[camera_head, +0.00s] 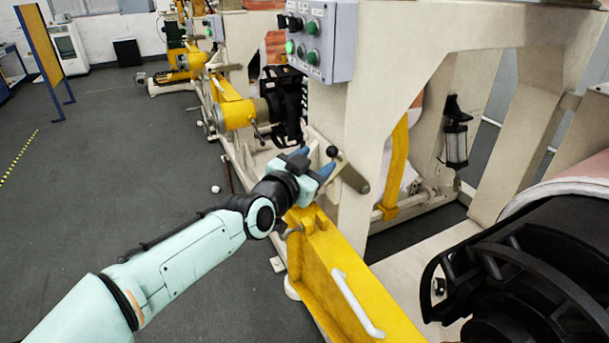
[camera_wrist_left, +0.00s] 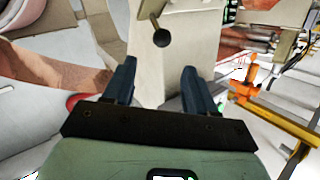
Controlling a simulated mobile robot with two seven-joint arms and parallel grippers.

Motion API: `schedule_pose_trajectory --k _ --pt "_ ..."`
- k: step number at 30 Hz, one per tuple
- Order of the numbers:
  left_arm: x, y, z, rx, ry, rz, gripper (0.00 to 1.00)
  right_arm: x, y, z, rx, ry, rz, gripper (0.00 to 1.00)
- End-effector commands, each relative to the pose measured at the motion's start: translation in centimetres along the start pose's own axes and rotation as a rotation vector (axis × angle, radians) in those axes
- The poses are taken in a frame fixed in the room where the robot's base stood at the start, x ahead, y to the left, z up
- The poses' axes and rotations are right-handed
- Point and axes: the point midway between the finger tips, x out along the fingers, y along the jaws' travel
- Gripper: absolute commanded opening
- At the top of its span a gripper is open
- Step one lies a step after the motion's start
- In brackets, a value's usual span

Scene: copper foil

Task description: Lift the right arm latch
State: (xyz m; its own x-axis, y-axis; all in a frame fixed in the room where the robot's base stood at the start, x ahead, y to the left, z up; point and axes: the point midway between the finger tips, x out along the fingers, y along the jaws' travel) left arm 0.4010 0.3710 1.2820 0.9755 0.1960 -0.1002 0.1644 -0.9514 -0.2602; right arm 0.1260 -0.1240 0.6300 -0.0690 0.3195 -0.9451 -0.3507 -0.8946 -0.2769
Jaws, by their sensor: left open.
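The latch is a grey lever (camera_head: 353,178) with a black ball knob (camera_head: 332,151) on the cream machine post, above the yellow arm (camera_head: 325,262). In the left wrist view the black ball knob (camera_wrist_left: 162,38) hangs on a short rod (camera_wrist_left: 153,17) beyond my fingers. My left gripper (camera_head: 316,161) is open with blue fingers, close to the knob. In the left wrist view the fingertips of my left gripper (camera_wrist_left: 159,70) stand either side of the knob's line, with nothing visible between them. I cannot tell exact depth or contact. My right gripper is not in view.
The cream machine post (camera_head: 352,125) rises right behind the latch. A grey button box (camera_head: 322,38) hangs above. A white handle (camera_head: 357,303) sits on the yellow arm. A black round chuck (camera_head: 530,275) fills the lower right. Open dark floor (camera_head: 110,165) lies left.

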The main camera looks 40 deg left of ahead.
Motion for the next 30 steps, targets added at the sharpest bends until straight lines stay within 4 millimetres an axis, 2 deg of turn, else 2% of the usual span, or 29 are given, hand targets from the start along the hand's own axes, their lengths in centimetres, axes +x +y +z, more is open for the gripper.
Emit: schedule_pose_trajectory --k 3,9,30 --pt "-2.3 0.0 0.2 0.001 0.001 -0.002 0.56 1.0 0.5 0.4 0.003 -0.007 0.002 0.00" --pt "-4.2 0.1 0.0 0.001 0.001 0.000 0.56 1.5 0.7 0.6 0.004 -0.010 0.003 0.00" --pt "-4.5 0.0 -0.1 0.000 0.001 0.001 0.56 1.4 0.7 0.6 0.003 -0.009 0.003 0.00"
